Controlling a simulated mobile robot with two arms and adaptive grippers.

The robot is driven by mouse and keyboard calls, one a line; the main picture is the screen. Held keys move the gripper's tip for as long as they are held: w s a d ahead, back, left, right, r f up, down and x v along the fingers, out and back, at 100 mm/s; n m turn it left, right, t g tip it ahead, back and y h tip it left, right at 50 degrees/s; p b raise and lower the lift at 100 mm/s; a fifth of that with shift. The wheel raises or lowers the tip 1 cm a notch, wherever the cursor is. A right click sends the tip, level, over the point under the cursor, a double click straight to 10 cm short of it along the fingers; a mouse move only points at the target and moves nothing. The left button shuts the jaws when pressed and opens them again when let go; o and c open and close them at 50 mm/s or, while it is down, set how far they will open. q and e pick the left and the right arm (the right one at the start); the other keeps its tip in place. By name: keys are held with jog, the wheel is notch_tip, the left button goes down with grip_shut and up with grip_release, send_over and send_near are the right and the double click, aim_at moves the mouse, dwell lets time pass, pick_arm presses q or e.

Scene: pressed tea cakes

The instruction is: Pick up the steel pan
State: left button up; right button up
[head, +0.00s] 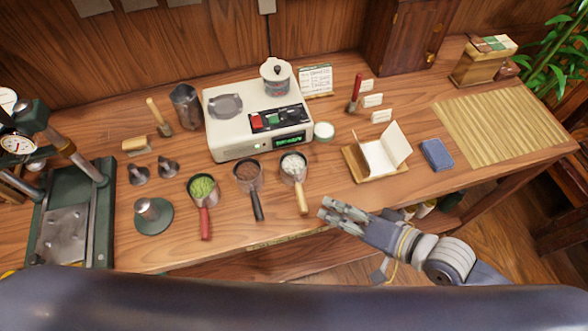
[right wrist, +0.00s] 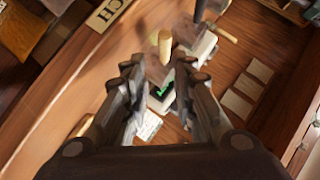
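The grey steel pan (head: 225,104) lies flat on the left part of the top of the white scale (head: 232,146). Nothing touches it except the scale. My right gripper (head: 328,209) is at the front edge of the table, right of the wooden-handled scoop (head: 294,168) and well to the front right of the pan. In the right wrist view its fingers (right wrist: 163,80) are spread apart with nothing gripped. A pale wooden handle (right wrist: 165,45) shows beyond the fingertips there. I cannot make out the pan in that view. My left gripper is not in view.
A lidded pot (head: 276,80) stands at the scale's back right. Scoops of green (head: 203,187) and brown (head: 249,176) material lie in front. A steel cup (head: 186,107) stands left of the scale. A folded card stand (head: 380,158) is at the right.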

aim_at(302, 191)
jog(key=shift+m+y, duration=0.4)
jog(key=shift+m, duration=0.2)
jog(key=x, duration=0.4)
jog(key=shift+w+a+r+p, duration=0.15)
jog(key=shift+w+a+p, duration=0.05)
jog(key=shift+w+p, duration=0.25)
jog(key=p+x, duration=0.1)
jog(key=x, duration=0.4)
jog(key=shift+w+d, duration=0.1)
jog(key=shift+w, duration=0.05)
jog(key=shift+w+a, duration=0.1)
jog(key=shift+a, duration=0.1)
jog(key=shift+c, duration=0.4)
grip_shut()
